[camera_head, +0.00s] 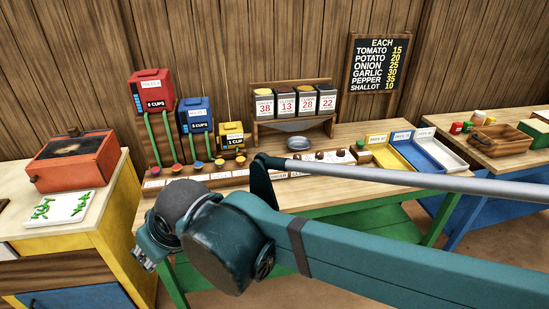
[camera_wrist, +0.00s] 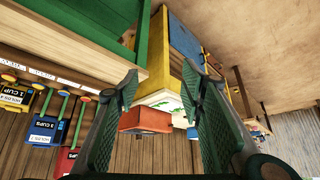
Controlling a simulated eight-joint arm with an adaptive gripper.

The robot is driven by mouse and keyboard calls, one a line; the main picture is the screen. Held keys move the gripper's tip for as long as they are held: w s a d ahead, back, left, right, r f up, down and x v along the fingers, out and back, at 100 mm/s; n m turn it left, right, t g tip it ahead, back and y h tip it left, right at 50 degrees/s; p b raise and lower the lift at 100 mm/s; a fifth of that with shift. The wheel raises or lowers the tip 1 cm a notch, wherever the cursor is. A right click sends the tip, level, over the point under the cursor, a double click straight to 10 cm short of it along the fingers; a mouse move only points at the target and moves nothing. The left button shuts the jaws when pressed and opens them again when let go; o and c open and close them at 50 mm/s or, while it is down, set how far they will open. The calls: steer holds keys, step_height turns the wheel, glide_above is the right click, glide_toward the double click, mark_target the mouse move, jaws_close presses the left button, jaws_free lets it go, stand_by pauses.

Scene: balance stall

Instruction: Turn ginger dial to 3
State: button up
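I cannot make out the ginger dial by name. Several small dark round knobs (camera_head: 338,154) sit on a pale strip on the green-legged counter, partly behind my arm, and their labels are too small to read. Four dark canisters (camera_head: 310,103) on a wooden rack above bear the numbers 38, 13, 28 and 22; their names are blurred. My gripper (camera_head: 144,260) hangs in front of the counter at lower left, well away from the knobs. In the wrist view my gripper (camera_wrist: 160,74) has its fingers wide apart with nothing held between them.
Red (camera_head: 152,91), blue (camera_head: 196,114) and yellow (camera_head: 232,137) cup dispensers stand at the counter's left. A grey dish (camera_head: 299,142) lies before the rack. Coloured trays (camera_head: 391,152) are at right. An orange box (camera_head: 73,158) stands on the left table. My arm crosses the counter's front.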

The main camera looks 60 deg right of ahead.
steer(key=w+d+r+m+g+h+p, duration=0.1)
steer(key=w+d+r+m+p, duration=0.15)
steer(key=w+d, duration=0.35)
steer(key=w+d+r+m+g+p, duration=0.1)
steer(key=w+d+r+m+p, duration=0.2)
steer(key=d, duration=0.6)
steer(key=m+g+y+p, duration=0.1)
steer(key=m+g+p, duration=0.3)
steer(key=m+p, duration=0.7)
glide_above(274, 159)
steer(key=shift+n, duration=0.65)
steer(key=f, duration=0.7)
steer(key=f+p, duration=0.1)
steer(key=f, duration=0.2)
steer(key=shift+s+d+f, duration=0.1)
steer(key=shift+s+f, duration=0.15)
steer(key=shift+f, duration=0.15)
steer(key=shift+s+d+f, duration=0.1)
steer(key=shift+s+d, duration=0.05)
steer(key=shift+d, duration=0.05)
steer(key=shift+f, duration=0.15)
steer(key=shift+w+a+f, duration=0.1)
steer(key=shift+w+f, duration=0.1)
steer(key=shift+f, duration=1.7)
steer(key=shift+w+f, duration=0.15)
steer(key=shift+f, duration=1.7)
